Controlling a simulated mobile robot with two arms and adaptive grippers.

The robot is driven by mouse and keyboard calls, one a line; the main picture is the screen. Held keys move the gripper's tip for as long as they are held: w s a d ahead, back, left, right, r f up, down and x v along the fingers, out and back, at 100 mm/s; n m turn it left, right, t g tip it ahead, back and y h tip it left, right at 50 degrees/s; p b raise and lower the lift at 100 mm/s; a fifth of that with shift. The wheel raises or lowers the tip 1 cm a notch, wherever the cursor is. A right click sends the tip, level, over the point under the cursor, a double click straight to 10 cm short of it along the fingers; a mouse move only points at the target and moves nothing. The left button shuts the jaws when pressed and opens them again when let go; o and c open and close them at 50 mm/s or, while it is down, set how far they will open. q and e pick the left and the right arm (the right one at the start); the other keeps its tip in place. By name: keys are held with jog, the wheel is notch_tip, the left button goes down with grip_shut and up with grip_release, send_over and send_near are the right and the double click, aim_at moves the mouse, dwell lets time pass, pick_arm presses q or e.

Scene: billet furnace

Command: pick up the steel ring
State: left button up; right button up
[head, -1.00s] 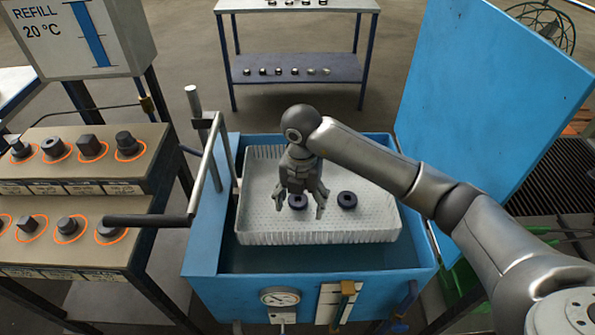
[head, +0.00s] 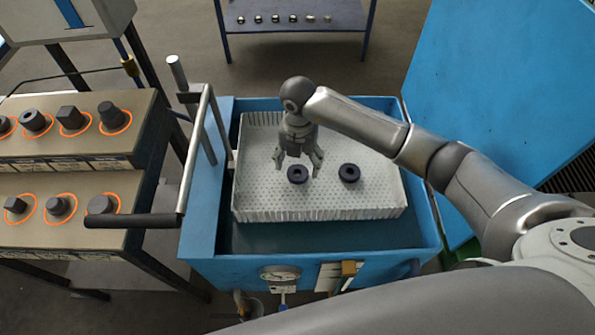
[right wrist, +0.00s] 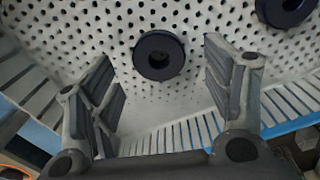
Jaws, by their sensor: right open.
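Two dark steel rings lie flat in a white perforated basket (head: 260,205) in the blue tank. The left ring (head: 298,174) is just below my right gripper (head: 298,166) in the head view. The right ring (head: 349,173) lies a little to its right. My right gripper is open and empty, its fingers pointing down. In the right wrist view one ring (right wrist: 159,55) shows between and beyond the open fingers, apart from them. The other ring (right wrist: 284,10) is partly cut off at the top right. My left gripper is not in view.
The blue tank (head: 205,225) has raised rims, and its blue lid (head: 490,90) stands open at right. A handle bar (head: 130,220) reaches in at left, beside a stepped rack (head: 80,185) of dark parts. A blue-legged table (head: 290,38) stands behind.

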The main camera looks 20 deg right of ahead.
aim_at(298, 169)
notch_tip(298, 169, down, 4)
jog(key=shift+a+p, duration=0.15)
jog(key=shift+p, duration=0.2)
jog(key=c, duration=1.3)
jog(key=shift+r, duration=0.1)
jog(key=shift+c, duration=0.4)
jog(key=shift+w, duration=0.1)
